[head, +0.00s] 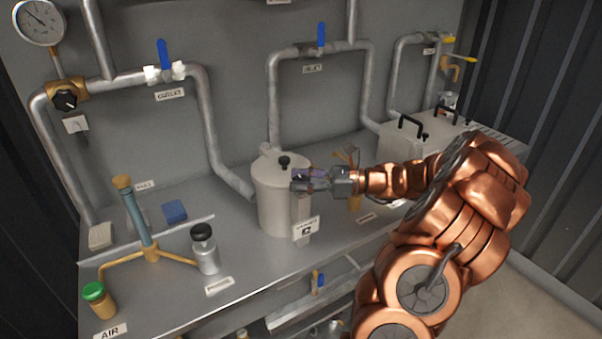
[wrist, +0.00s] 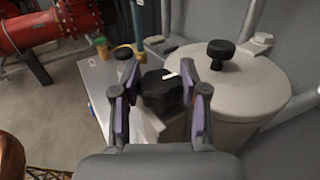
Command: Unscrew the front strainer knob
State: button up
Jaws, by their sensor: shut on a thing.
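The strainer is a pale grey cylindrical pot with a lid (head: 272,205), standing on the metal bench; it fills the right of the wrist view (wrist: 235,90). A second black knob (head: 284,162) stands upright on the lid, clear of my fingers.
A grey bottle with a black knob (head: 206,250) and a blue-brass pipe post (head: 138,220) stand left on the bench. Pipes with blue-handled valves (head: 321,38) run behind. A box with black handles (head: 402,145) stands right.

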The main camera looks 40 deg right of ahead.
jog(key=shift+d+r+n+g+y+p, duration=0.1)
jog(key=shift+r+n+g+y+p, duration=0.1)
jog(key=shift+n+g+y+p, duration=0.4)
jog(key=shift+f+g+p, duration=0.15)
jog(key=shift+g+p, duration=0.15)
jog(key=shift+g, duration=0.3)
jog(key=o, duration=1.2)
jog(key=shift+c, duration=0.2)
jog(key=v, duration=0.7)
jog(key=shift+d+f, duration=0.2)
jog(key=shift+s, duration=0.1)
